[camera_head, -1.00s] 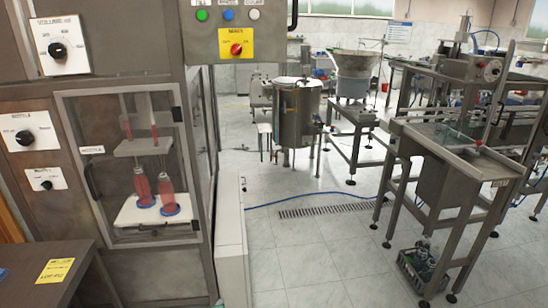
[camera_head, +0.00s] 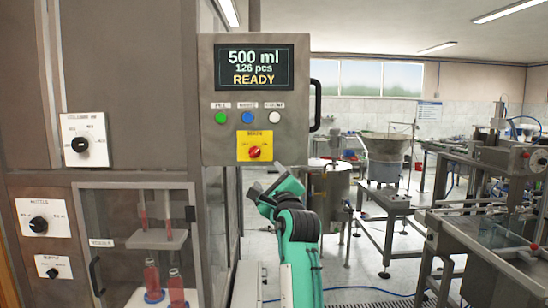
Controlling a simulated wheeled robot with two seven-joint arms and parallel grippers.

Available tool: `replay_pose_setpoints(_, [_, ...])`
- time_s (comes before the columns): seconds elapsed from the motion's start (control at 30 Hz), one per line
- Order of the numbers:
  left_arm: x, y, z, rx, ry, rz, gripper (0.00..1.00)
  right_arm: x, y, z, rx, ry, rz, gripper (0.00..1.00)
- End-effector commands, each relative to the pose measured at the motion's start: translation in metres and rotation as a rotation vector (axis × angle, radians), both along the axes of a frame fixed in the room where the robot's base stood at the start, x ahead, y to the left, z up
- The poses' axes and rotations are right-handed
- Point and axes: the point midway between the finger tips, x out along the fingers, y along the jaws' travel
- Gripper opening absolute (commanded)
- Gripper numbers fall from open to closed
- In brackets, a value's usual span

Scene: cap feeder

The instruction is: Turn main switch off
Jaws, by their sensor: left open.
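The main switch (camera_head: 254,152) is a red rotary knob on a yellow plate. It sits at the bottom of the grey control panel (camera_head: 212,140), below the row of buttons. My left gripper (camera_head: 264,184), on a green and black arm rising from the bottom, is open just below the switch plate. It is apart from the knob in the picture; the depth between them is hard to judge. The knob is in clear view, but its exact setting is too small to read. My right gripper is not in view.
The panel has a lit screen (camera_head: 253,68) reading 500 ml, 126 pcs, READY, and green, blue and white buttons (camera_head: 248,117). A handle (camera_head: 315,105) is on its right side. Left are dials and a glass-doored cabinet (camera_head: 85,230) with bottles. A steel tank (camera_head: 330,205) stands behind.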

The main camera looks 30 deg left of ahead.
Motion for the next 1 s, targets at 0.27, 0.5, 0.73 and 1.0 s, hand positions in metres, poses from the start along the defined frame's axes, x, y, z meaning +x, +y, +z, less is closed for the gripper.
replay_pose_setpoints(0.27, [0.031, 0.034, 0.017, 0.001, 0.003, -0.001, 0.58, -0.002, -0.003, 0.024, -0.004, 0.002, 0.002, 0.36])
replay_pose_setpoints(0.5, [0.064, 0.069, 0.03, 0.0, 0.003, -0.002, 0.58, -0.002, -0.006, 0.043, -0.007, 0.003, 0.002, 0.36])
replay_pose_setpoints(0.73, [0.083, 0.089, 0.034, -0.001, 0.002, -0.003, 0.58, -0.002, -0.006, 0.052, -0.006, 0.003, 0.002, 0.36])
replay_pose_setpoints(1.0, [0.088, 0.095, 0.034, -0.001, 0.001, -0.004, 0.58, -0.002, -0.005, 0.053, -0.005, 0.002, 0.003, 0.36])
